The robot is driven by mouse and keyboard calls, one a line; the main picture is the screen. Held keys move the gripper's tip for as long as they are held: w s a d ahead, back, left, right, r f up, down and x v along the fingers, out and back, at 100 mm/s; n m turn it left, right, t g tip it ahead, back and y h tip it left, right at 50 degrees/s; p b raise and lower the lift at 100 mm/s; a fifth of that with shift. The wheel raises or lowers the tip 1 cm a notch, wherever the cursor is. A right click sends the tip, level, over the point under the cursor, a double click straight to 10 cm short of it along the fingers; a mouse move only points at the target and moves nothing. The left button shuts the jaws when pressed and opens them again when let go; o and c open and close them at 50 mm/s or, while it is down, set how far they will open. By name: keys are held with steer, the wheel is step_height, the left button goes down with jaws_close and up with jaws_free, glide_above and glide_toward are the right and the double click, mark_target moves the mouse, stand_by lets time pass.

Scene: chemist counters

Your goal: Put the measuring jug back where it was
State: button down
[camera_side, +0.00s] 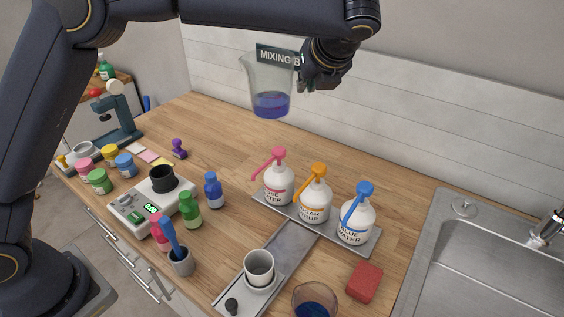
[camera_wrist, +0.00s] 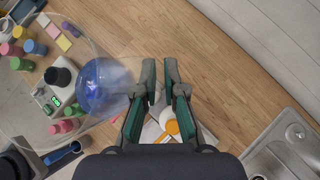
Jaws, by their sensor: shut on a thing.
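The measuring jug (camera_side: 268,80) is clear and holds blue-violet liquid. It hangs in the air above the back of the wooden counter, roughly upright, in front of the wall sign. My gripper (camera_side: 303,84) is at its right side, shut on it. In the wrist view the jug (camera_wrist: 103,90) fills the left part, seen from above, with the blue liquid low inside. The two green-edged fingers of my gripper (camera_wrist: 160,88) stand close together at its right side. The exact spot where they grip is hard to see.
Pump bottles (camera_side: 314,203) stand in a row on a grey tray. A white cup (camera_side: 259,268), a red sponge (camera_side: 365,282) and another clear vessel with blue liquid (camera_side: 313,303) are at the front. A scale (camera_side: 140,213) and small bottles are left, the sink (camera_side: 480,265) right. The back counter is clear.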

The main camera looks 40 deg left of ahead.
steer(key=a+f+m+t+h, duration=0.15)
steer(key=a+f, duration=0.45)
steer(key=a, duration=0.6)
steer(key=s+d+f+m+t+h, duration=0.1)
steer(key=s+f+m+h, duration=0.15)
steer(key=f+m, duration=0.2)
steer(key=s+f+m+t+h, duration=0.1)
steer(key=s+f+m+h, duration=0.15)
steer(key=f, duration=0.35)
steer(key=s+a+r+m, duration=0.1)
steer(key=s+a+r, duration=0.4)
steer(key=s, duration=0.3)
steer(key=x, duration=0.5)
steer(key=w+r+x, duration=0.1)
steer(key=x, duration=0.4)
steer(key=r+x, duration=0.1)
steer(key=x, duration=0.4)
steer(key=shift+w+d+f, duration=0.25)
steer(key=shift+w+f, duration=0.1)
steer(key=shift+w, duration=0.35)
steer(key=shift+w+f, duration=0.15)
steer(key=shift+f, duration=0.75)
steer(key=shift+w+f, duration=0.15)
steer(key=shift+f, duration=0.8)
